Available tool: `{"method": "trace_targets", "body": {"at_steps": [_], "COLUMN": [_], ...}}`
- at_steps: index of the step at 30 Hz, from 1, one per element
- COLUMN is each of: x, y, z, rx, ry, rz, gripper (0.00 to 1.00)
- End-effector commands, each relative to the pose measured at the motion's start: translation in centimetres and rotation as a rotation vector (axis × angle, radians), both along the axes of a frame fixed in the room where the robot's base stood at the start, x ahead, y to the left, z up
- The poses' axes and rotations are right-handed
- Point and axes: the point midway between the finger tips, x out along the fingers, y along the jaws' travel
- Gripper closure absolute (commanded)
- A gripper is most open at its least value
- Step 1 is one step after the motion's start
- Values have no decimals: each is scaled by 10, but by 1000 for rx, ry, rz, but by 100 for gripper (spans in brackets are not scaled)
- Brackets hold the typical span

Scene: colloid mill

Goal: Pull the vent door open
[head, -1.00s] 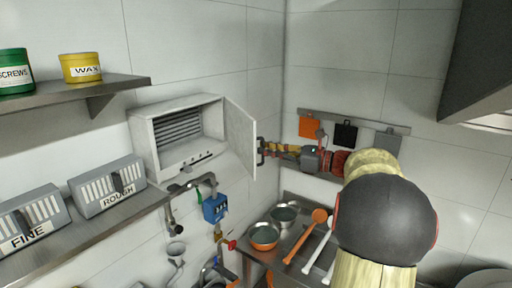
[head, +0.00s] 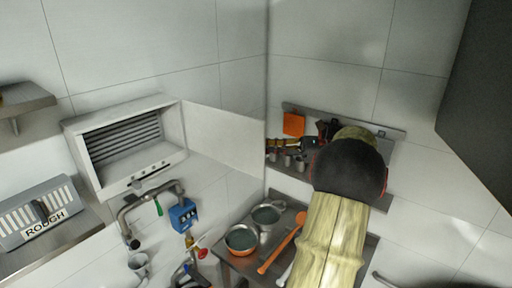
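The vent (head: 118,150) is a white wall-mounted box with dark slats inside, at the left of the head view. Its white door (head: 225,138) is hinged on the box's right side and stands wide open, swung out to the right. My gripper (head: 275,147) is at the door's free right edge, partly behind it. The fingertips and the door handle are hidden or too small to make out, so I cannot tell whether the gripper holds the handle. My arm comes in from the right.
Below the vent are pipes and a blue box (head: 183,215). A table at the lower middle holds an orange bowl (head: 241,240), a pot (head: 265,215) and an orange ladle (head: 279,250). A "ROUGH" container (head: 42,212) stands on the left shelf. A rail (head: 340,118) runs along the back wall.

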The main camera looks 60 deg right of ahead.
Motion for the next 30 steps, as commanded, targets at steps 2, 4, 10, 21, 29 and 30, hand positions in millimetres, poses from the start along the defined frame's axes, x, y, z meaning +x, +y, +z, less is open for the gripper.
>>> {"method": "trace_targets", "body": {"at_steps": [2,4,10,21,29,30], "x": [1,1,1,0,-1,-1], "y": [0,0,0,0,0,0], "z": [7,7,8,7,5,4], "rx": [-8,-8,-11,-9,-5,-5], "ry": [-6,-8,-9,-7,-5,-5], "rz": [7,11,13,13,12,12], "gripper": [100,100,100,82,74,74]}}
